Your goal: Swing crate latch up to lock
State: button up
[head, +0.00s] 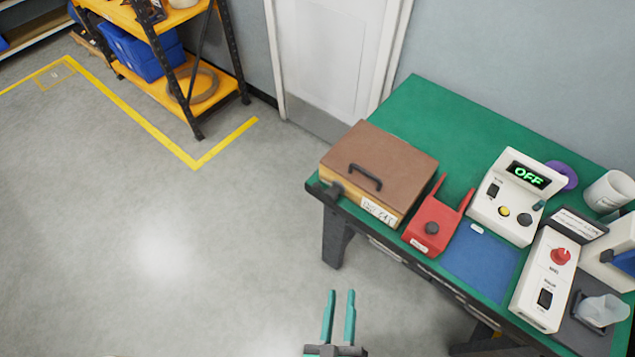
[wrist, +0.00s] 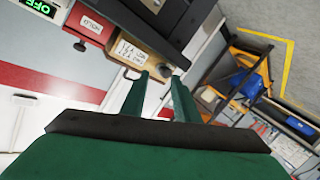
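The crate (head: 375,165) is a wooden box with a closed brown lid and a black handle. It sits on the left end of the green table. Its dark latch (head: 333,190) shows at the left of the front face, near the table edge; its exact angle is hard to tell. In the wrist view, the crate's labelled front (wrist: 128,48) is ahead, and a small dark piece that looks like the latch (wrist: 165,70) appears near the fingertips. My gripper (head: 339,292) is open and empty, in front of the table and apart from the crate. Its fingers also show in the wrist view (wrist: 158,76).
A red forked fixture (head: 432,226) stands close right of the crate. Right of it are a blue mat (head: 480,262), a control box reading OFF (head: 520,192) and a white box with a red knob (head: 545,275). Open floor (head: 180,250) lies left; a yellow shelf (head: 185,70) stands behind.

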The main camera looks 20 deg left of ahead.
jog(key=w+a+n+y, duration=0.2)
jog(key=w+a+n, duration=0.2)
jog(key=w+n, duration=0.45)
jog(key=n+y, duration=0.3)
jog(key=n, duration=0.1)
send_near(317, 186)
jog(key=f, duration=0.1)
jog(key=shift+t, duration=0.3)
jog(key=x, duration=1)
jog(key=shift+w+a+f, duration=0.15)
jog(key=shift+a+f, duration=0.1)
jog(key=shift+f, duration=0.1)
grip_shut()
